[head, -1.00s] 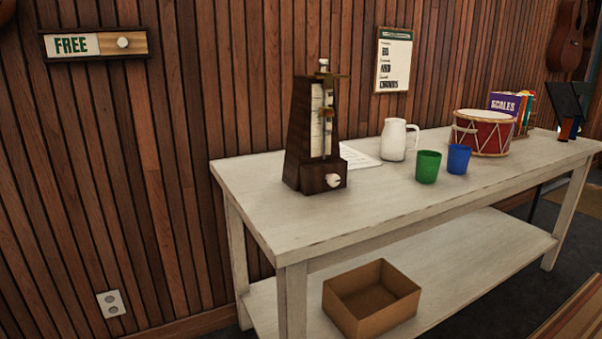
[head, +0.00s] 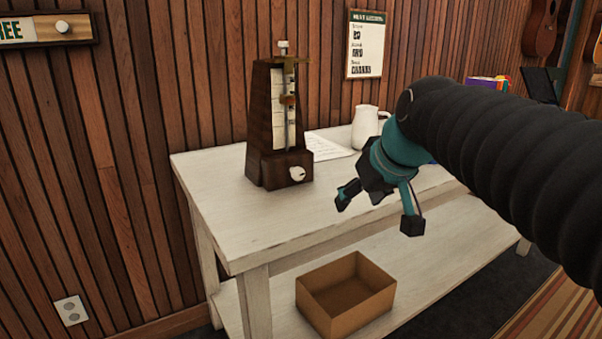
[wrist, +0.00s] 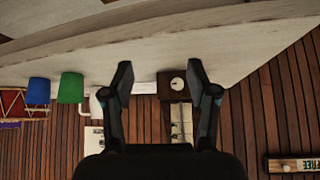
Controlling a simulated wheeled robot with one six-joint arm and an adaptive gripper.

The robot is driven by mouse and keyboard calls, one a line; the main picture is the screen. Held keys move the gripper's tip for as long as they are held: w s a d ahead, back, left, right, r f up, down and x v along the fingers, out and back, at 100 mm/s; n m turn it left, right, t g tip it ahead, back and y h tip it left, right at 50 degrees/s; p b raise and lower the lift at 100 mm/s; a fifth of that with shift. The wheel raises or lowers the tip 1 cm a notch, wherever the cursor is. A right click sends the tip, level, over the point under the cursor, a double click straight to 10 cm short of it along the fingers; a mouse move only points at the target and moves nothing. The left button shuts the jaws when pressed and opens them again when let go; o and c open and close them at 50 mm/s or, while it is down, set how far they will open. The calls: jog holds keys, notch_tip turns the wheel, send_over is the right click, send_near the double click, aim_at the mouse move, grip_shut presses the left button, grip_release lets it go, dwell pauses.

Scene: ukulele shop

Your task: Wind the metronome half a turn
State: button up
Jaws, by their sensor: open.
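The metronome (head: 266,130) is a dark wooden tapered case standing upright on the left end of the white table. Its pale winding knob (head: 297,173) is low on the front face. My gripper (head: 377,212) is open and empty, to the right of the metronome and nearer the camera, apart from it. In the wrist view, which is upside down, the metronome (wrist: 174,90) shows beyond the open fingers (wrist: 159,75), with the knob (wrist: 177,84) between them and close to the right-hand finger in the picture.
The white table (head: 240,230) has bare top in front of the metronome. Green (wrist: 71,87) and blue (wrist: 39,90) cups show in the wrist view. An open cardboard box (head: 347,310) is on the lower shelf.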

aim_at(300, 171)
jog(key=w+a+r+n+y, duration=0.25)
jog(key=w+a+r, duration=0.35)
jog(key=w, duration=0.4)
jog(key=shift+t+h, duration=0.35)
jog(key=shift+t, duration=0.05)
jog(key=x, duration=1.3)
jog(key=shift+w+a, duration=0.35)
jog(key=shift+a, duration=0.05)
grip_shut()
